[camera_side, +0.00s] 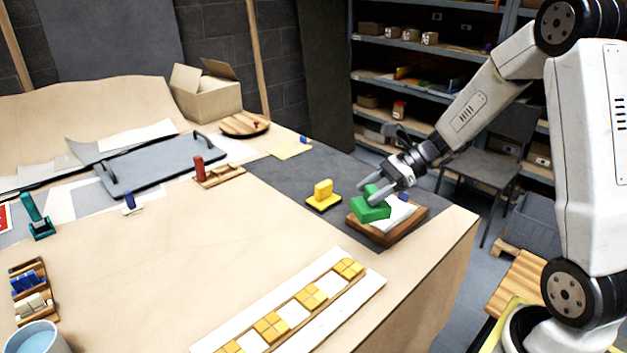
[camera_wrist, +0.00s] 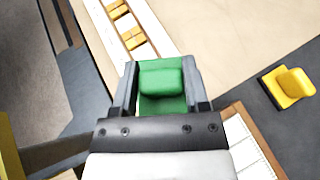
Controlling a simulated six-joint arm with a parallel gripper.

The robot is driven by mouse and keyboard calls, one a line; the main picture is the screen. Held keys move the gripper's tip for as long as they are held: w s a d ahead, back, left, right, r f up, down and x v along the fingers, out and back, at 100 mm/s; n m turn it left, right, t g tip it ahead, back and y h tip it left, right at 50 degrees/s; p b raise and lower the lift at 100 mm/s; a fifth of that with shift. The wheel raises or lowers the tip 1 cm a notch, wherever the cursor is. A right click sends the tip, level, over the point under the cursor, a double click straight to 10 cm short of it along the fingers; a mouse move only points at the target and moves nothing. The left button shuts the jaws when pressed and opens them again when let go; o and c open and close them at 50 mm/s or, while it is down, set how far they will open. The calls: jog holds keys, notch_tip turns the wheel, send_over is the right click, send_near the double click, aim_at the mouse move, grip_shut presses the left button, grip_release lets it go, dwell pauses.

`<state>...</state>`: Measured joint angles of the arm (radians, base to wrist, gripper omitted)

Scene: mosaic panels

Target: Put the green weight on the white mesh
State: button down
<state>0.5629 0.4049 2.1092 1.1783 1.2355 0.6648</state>
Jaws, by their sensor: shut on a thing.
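The green weight (camera_side: 371,209) has a flat base and a raised grip. My gripper (camera_side: 380,193) is shut on that grip, and the fingers flank it in the wrist view (camera_wrist: 160,84). The weight is over the left part of a wooden board (camera_side: 419,222) that carries the white mesh (camera_side: 397,214). The mesh is partly hidden by the weight and gripper. It also shows at the lower right of the wrist view (camera_wrist: 247,150). I cannot tell whether the weight touches the mesh or hangs just above it.
A yellow weight (camera_side: 323,195) stands just left of the board on the dark mat (camera_side: 300,180). A small blue piece (camera_side: 404,197) is at the board's far side. A long white strip with yellow tiles (camera_side: 290,310) lies at the front. The table's right edge is near the board.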

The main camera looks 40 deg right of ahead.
jog(key=s+d+m+t+h, duration=0.1)
jog(key=s+d+m, duration=0.1)
jog(key=d, duration=0.4)
jog(key=s+d+r+m+t+h, duration=0.1)
jog(key=s+d+t, duration=0.1)
jog(key=s+d, duration=0.3)
jog(key=shift+d+r+m, duration=0.25)
jog(key=shift+d+m, duration=0.15)
jog(key=shift+d, duration=0.1)
jog(key=shift+w, duration=0.15)
jog(key=w+d+f, duration=0.5)
jog(key=w+f, duration=0.4)
jog(key=w, duration=0.3)
jog(key=shift+w+d+f, duration=0.15)
jog(key=shift+w+d+f, duration=0.1)
jog(key=shift+w+f, duration=0.15)
jog(key=shift+f, duration=1.6)
